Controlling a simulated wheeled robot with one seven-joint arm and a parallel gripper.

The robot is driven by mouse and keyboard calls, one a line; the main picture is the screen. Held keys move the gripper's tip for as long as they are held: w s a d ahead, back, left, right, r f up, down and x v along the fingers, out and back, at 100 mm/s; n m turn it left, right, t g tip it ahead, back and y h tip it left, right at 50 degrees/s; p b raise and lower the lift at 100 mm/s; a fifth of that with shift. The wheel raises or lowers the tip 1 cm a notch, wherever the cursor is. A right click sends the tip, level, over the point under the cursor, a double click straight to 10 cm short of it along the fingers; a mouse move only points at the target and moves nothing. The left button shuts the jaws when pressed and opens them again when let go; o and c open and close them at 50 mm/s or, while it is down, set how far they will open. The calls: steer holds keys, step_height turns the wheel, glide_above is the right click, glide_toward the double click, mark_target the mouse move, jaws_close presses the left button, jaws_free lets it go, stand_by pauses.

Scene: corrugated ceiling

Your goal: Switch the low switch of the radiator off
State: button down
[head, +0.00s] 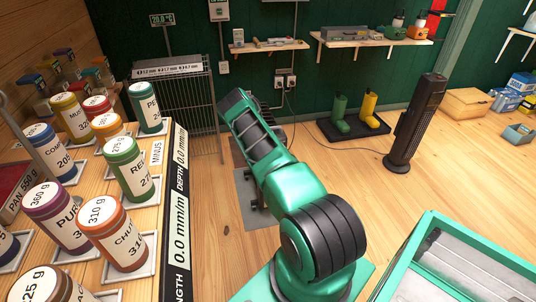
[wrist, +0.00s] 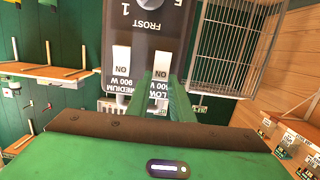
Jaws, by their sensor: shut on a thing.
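In the wrist view the radiator's dark control panel (wrist: 145,35) appears upside down, with a round knob above two white switches. The fingertips are hidden there.
A wire rack (head: 185,100) stands left of my arm, and a table with several labelled jars (head: 130,175) is at the left. A black tower (head: 415,125) and a boot tray (head: 352,130) stand to the right. A green-rimmed bin (head: 415,240) is at the front right.

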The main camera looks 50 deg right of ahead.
steer(key=shift+s+f, duration=0.15)
steer(key=shift+s, duration=0.05)
steer(key=c, duration=1.6)
jaws_free()
steer(key=shift+o, duration=0.2)
steer(key=shift+a, duration=0.1)
steer(key=v, duration=1)
steer(key=shift+s+a+f, duration=0.2)
steer(key=shift+s+f, duration=0.05)
steer(key=shift+s, duration=0.05)
